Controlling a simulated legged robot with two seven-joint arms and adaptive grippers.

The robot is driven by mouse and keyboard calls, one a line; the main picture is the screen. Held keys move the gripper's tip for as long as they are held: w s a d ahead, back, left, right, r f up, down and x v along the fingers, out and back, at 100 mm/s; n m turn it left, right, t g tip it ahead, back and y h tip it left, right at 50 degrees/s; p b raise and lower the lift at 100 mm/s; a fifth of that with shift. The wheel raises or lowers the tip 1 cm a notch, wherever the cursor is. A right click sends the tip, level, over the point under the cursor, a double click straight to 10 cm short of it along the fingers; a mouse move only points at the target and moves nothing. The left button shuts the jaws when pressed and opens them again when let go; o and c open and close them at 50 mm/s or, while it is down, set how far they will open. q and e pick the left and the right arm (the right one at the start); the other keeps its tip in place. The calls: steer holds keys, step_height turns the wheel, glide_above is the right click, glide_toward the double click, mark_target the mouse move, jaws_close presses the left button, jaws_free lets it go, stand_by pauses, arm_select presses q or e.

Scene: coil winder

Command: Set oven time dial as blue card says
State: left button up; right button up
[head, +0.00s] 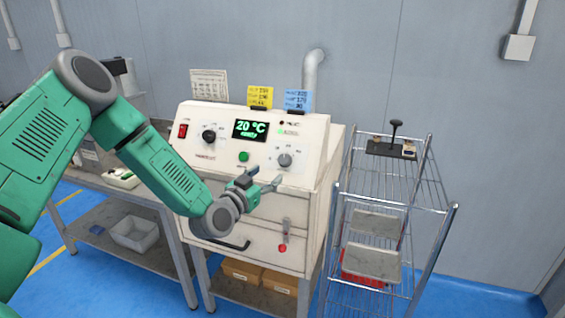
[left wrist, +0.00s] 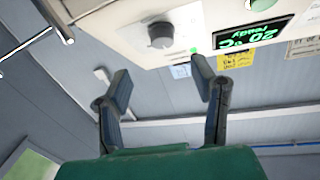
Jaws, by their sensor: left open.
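The oven (head: 308,150) is a cream cabinet with a control panel. Its time dial is the right-hand grey knob (head: 285,160); a knob also shows in the left wrist view (left wrist: 160,35). The blue card (head: 297,100) stands on top of the oven at the right, its writing too small to read; it shows partly behind a finger in the left wrist view (left wrist: 181,71). My left gripper (head: 266,183) is open and empty, just below and left of the time dial, apart from it. In the left wrist view the open fingers (left wrist: 165,90) point toward the panel. My right gripper is not in view.
A yellow card (head: 260,97) stands left of the blue one. The display (head: 249,129) reads 20 °C, ready. A second, black dial (head: 209,136), red switch (head: 183,131) and green button (head: 243,156) are on the panel. A wire rack (head: 425,190) stands close at right.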

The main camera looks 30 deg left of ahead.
mark_target(282, 161)
arm_select(q)
steer(key=w, duration=0.3)
steer(key=w+a, duration=0.1)
steer(key=w, duration=0.5)
steer(key=shift+a+f, duration=0.15)
steer(key=shift+a, duration=0.1)
steer(key=shift+w+d, duration=0.1)
steer(key=shift+w, duration=0.1)
steer(key=shift+d, duration=0.1)
steer(key=shift+d, duration=0.1)
steer(key=shift+c, duration=1.1)
steer(key=c, duration=0.9)
